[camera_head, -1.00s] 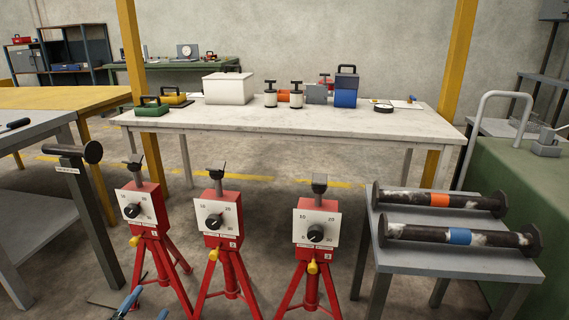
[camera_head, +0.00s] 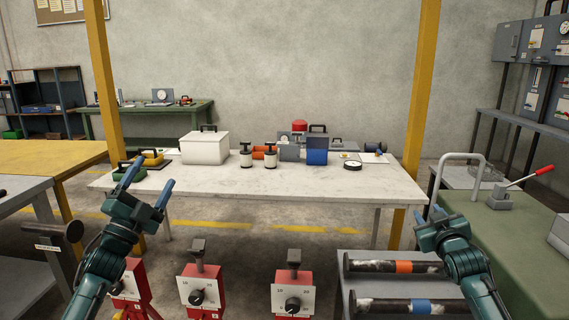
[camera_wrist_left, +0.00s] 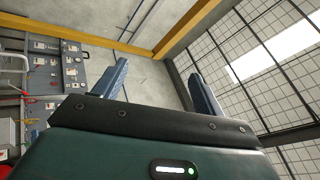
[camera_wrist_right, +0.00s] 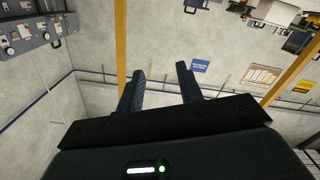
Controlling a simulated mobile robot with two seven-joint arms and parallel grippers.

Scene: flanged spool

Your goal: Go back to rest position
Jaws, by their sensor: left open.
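My left gripper (camera_head: 150,180) is raised at the left of the head view, in front of the white table. Its blue fingers stand apart, and the left wrist view (camera_wrist_left: 160,80) shows nothing between them. My right gripper (camera_head: 430,215) is raised at the right, in front of the spool stand. In the right wrist view (camera_wrist_right: 160,72) its fingers are apart with nothing between them.
Red tripod stands with dials (camera_head: 203,292) (camera_head: 292,293) stand in front, partly cut off. The white table (camera_head: 290,190) carries a white box (camera_head: 204,148) and a blue box (camera_head: 317,152). A green bench (camera_head: 510,225) with a lever stands at right.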

